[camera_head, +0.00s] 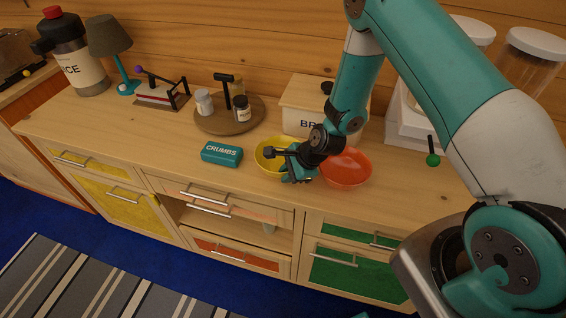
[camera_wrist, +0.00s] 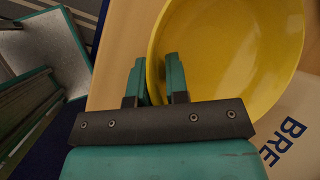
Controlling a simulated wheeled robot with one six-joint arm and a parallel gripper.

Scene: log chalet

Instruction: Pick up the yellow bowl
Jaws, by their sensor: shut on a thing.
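The yellow bowl (camera_head: 264,158) stands upright on the wooden counter, left of an orange-red bowl (camera_head: 348,168). My gripper (camera_head: 292,176) is at the yellow bowl's near right side and hides part of it. In the wrist view, the yellow bowl (camera_wrist: 235,50) fills the upper middle. My gripper (camera_wrist: 158,80) has one finger outside the bowl's wall and one inside, shut on the rim. I cannot tell whether the bowl's base touches the counter.
A teal crumbs box (camera_head: 222,154) lies just left. A bread box (camera_head: 310,105) stands behind the bowls. A round wooden tray (camera_head: 210,124) holds small jars behind left. White-lidded canisters (camera_head: 530,62) stand at the right. The counter's front left is clear.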

